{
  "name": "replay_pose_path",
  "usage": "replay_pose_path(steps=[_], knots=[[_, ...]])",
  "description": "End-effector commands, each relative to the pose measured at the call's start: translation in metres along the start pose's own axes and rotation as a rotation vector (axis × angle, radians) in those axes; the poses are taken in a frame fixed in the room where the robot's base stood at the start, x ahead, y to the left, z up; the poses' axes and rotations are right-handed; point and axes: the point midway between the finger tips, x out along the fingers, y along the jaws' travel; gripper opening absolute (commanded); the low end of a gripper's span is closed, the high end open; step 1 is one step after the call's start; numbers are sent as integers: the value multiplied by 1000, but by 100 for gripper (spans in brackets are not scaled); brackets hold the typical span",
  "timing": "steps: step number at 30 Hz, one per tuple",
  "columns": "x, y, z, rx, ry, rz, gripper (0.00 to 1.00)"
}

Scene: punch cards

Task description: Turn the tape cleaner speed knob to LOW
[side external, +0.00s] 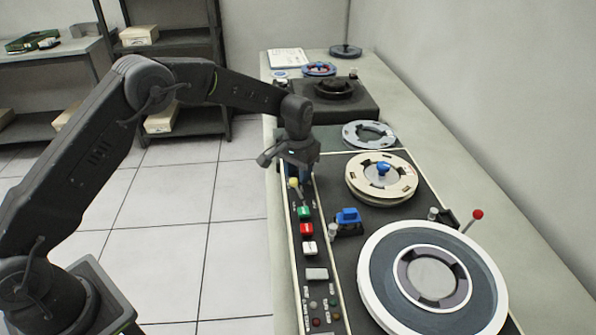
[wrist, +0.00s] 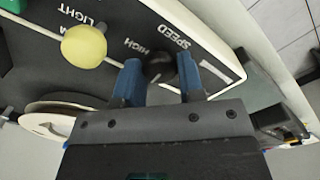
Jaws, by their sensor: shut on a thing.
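The black speed knob (wrist: 161,68) sits on the dark control panel in the wrist view, next to the printed words SPEED and HIGH. My gripper (wrist: 159,76) has its two blue fingers on either side of the knob and is shut on it. The word LOW is not visible, and I cannot tell exactly where the knob points. In the side view my gripper (side external: 297,168) is down at the far end of the long narrow panel (side external: 317,274) of the tape cleaner, and it hides the knob there.
A yellow ball-topped lever (wrist: 84,46) stands close by, near the word LIGHT. In the side view a green button (side external: 304,213), a red button (side external: 306,230) and a white button (side external: 309,248) line the panel nearer the camera. Tape reels (side external: 382,176) lie to the right.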

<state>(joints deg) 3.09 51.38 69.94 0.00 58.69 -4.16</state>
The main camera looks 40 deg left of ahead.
Motion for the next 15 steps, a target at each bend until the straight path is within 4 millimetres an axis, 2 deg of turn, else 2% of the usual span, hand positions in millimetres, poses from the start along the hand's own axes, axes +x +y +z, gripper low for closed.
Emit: replay_pose_path(steps=[15], knots=[[-1, 0, 0, -478, 2, 1, 12]])
